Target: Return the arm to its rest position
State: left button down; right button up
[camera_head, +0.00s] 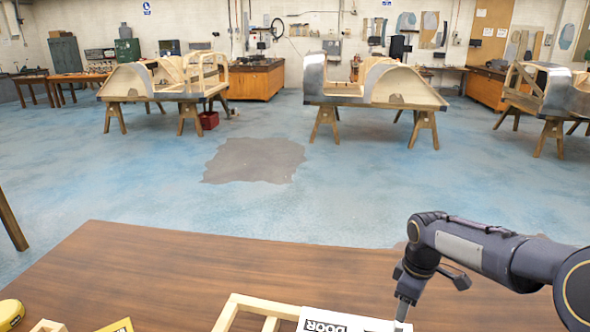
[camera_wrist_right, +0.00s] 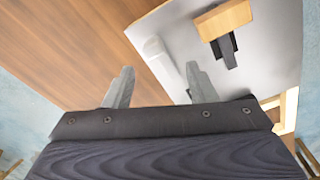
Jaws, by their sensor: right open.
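My right arm comes in from the right in the head view. Its gripper (camera_head: 402,308) points down over the front right of the brown wooden table (camera_head: 200,265), and its tips are near the bottom edge of the picture. In the right wrist view the right gripper (camera_wrist_right: 160,82) is open, with two grey fingers set wide apart and nothing between them. My left arm and gripper do not show.
A pale wooden frame (camera_head: 232,308) and a white sign with "DOOR" lettering (camera_head: 345,320) lie at the table's front. A yellow object (camera_head: 10,313) is at the left. In the wrist view a wooden block with a black part (camera_wrist_right: 222,20) lies on a pale board.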

jog(key=s+a+r+m+t+y, duration=0.1)
jog(key=s+a+r+m, duration=0.2)
jog(key=s, duration=0.4)
jog(key=s+a+r+m+t+y, duration=0.1)
jog(key=s+r+m+t, duration=0.2)
jog(key=s, duration=0.4)
jog(key=s+a+m, duration=0.2)
jog(key=s, duration=0.3)
jog(key=s+a+m+t+y, duration=0.1)
jog(key=s+a+m, duration=0.2)
jog(key=s, duration=0.2)
jog(key=shift+s+a+f+y, duration=0.2)
jog(key=shift+a+f+y, duration=0.1)
jog(key=shift+f, duration=0.15)
